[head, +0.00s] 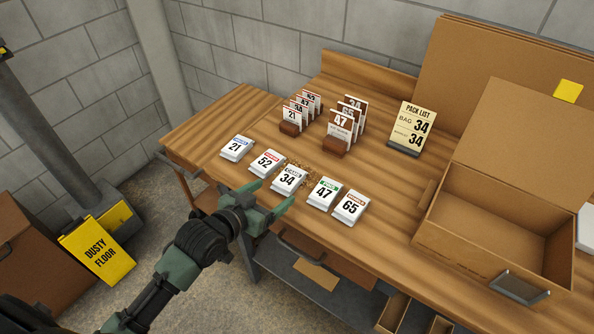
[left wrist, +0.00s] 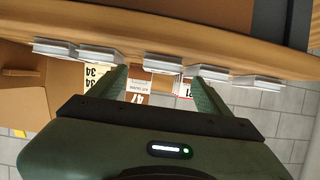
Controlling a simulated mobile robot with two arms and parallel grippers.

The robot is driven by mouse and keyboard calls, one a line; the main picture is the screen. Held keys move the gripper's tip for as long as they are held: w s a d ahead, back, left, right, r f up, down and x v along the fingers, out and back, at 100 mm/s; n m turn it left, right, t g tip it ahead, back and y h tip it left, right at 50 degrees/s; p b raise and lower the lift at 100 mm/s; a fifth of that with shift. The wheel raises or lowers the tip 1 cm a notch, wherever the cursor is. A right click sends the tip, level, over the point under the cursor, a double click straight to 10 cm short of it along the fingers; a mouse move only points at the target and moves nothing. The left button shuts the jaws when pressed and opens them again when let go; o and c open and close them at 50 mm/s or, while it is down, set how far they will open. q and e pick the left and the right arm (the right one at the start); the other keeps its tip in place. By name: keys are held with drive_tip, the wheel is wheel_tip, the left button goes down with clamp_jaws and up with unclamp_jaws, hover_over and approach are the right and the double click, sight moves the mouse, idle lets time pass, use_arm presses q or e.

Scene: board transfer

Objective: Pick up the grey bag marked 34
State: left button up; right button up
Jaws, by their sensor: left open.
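The bag marked 34 (head: 289,179) is a small pale packet with a dark printed number. It lies in a row on the wooden bench, between the bags marked 52 (head: 267,163) and 47 (head: 323,193). My left gripper (head: 272,195) is open and empty at the bench's front edge, just in front of bag 34 and apart from it. In the left wrist view the picture is upside down, and a pale packet (left wrist: 163,62), seen edge-on, lies between and beyond the two fingers (left wrist: 157,80). My right gripper is out of view.
Bags marked 21 (head: 237,148) and 65 (head: 350,207) end the row. Card racks (head: 334,147) stand behind, with a pack list sign (head: 411,128) reading 34. An open cardboard box (head: 470,240) sits at right. Brown crumbs (head: 300,172) lie behind bag 34.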

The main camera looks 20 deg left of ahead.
sight(287, 180)
use_arm(q)
drive_tip(key=shift+w+d, duration=0.15)
drive_tip(key=shift+w, duration=0.25)
drive_tip(key=x, duration=0.1)
drive_tip(key=p+x, duration=0.1)
drive_tip(key=shift+w+r, duration=0.1)
drive_tip(key=shift+w, duration=0.25)
drive_tip(key=x, duration=0.3)
drive_tip(key=shift+w+p, duration=0.3)
drive_tip(key=shift+w+d, duration=0.15)
drive_tip(key=shift+w, duration=0.1)
drive_tip(key=shift+f, duration=0.25)
drive_tip(key=shift+c, duration=0.4)
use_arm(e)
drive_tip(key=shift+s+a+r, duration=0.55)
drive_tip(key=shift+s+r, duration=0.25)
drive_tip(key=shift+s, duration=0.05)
use_arm(q)
drive_tip(key=c, duration=1.5)
drive_tip(key=shift+r, duration=0.1)
drive_tip(key=shift+c, duration=0.6)
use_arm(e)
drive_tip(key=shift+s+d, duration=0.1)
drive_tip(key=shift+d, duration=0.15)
